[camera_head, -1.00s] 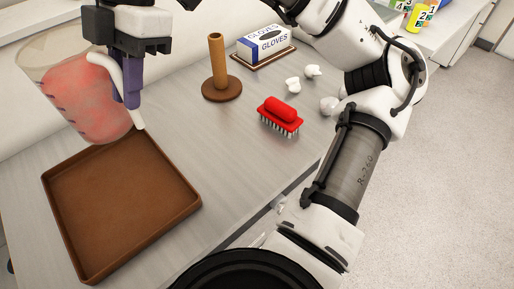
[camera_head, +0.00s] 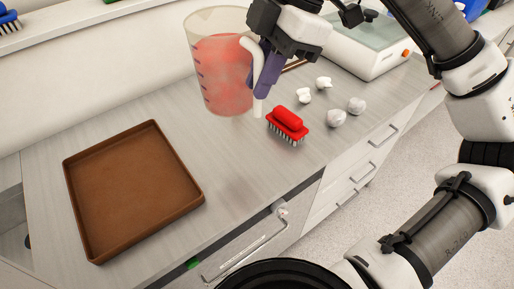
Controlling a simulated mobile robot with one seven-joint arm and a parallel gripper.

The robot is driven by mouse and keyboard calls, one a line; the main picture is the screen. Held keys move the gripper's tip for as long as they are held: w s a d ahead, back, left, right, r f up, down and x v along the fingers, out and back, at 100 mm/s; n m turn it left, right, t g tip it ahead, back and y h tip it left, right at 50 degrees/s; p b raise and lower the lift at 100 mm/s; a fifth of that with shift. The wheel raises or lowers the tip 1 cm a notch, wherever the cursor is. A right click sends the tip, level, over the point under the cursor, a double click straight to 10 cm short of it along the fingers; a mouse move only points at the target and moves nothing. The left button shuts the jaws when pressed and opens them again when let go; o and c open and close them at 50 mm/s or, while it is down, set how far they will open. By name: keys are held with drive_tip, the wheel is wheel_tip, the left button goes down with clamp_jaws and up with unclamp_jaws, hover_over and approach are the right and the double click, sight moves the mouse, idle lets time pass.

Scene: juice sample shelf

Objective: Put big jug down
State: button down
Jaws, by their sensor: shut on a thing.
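The big jug (camera_head: 222,68) is a clear measuring jug with red contents and a white handle. It is upright at the upper middle of the head view, over the counter. I cannot tell for sure whether its base touches the counter. My gripper (camera_head: 262,78), with purple fingers, is shut on the jug's handle at its right side. The jug hides part of the counter behind it, including the wooden post seen earlier.
A brown tray (camera_head: 130,190) lies empty at the left. A red brush (camera_head: 288,124) lies just right of the jug, with several crumpled white pieces (camera_head: 336,118) beyond it. A scale-like device (camera_head: 368,45) stands at the back right. Counter between tray and brush is clear.

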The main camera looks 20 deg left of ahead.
wheel_tip(320, 180, down, 16)
drive_tip(key=p, duration=0.1)
drive_tip(key=shift+f+p, duration=0.2)
drive_tip(key=shift+p, duration=0.15)
drive_tip(key=shift+f, duration=0.1)
drive_tip(key=shift+f, duration=0.15)
drive_tip(key=c, duration=1.4)
unclamp_jaws()
drive_tip(key=shift+c, duration=0.2)
drive_tip(key=b+v, duration=0.1)
drive_tip(key=v, duration=1.1)
drive_tip(key=shift+r+b, duration=0.3)
drive_tip(key=shift+a, duration=0.1)
